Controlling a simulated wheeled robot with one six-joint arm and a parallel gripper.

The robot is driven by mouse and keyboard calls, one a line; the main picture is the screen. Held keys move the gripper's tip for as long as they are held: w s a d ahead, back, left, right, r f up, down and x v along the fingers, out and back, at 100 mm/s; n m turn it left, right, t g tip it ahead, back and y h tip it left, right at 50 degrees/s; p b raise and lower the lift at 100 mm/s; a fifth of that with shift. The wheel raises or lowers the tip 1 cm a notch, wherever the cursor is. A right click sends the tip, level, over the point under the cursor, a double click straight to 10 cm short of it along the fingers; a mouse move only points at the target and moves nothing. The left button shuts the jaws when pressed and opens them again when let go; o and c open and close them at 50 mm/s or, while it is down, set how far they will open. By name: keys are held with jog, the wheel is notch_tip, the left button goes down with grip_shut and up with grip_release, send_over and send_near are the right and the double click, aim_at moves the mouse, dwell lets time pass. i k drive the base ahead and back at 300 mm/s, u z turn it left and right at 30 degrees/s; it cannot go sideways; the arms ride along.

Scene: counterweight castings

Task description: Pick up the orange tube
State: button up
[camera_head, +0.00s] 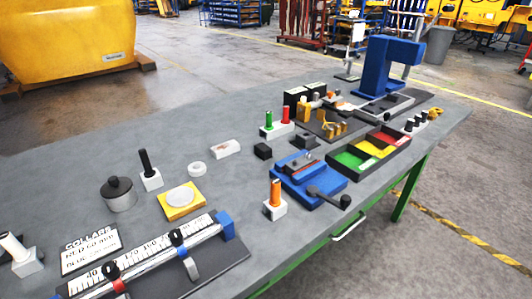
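An orange tube (275,190) stands upright in a white block (275,210) near the front edge of the table, right of centre. Its lower end is hidden in the block. My gripper is not in view, so I cannot see whether it is open or shut.
The grey table (75,185) also bears a blue vise (308,180) with a dark handle close right of the tube. A black tube (145,160), a green tube (269,120) and a red tube (286,114) stand in white blocks. A measuring scale (150,258) lies front left.

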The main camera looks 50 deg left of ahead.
aim_at(275, 201)
jog(key=u, duration=0.9)
jog(key=i, duration=0.95)
jog(key=u, duration=0.85)
jog(key=k, duration=1)
jog(key=u, duration=1.8)
jog(key=i, duration=1)
jog(key=z, duration=1.45)
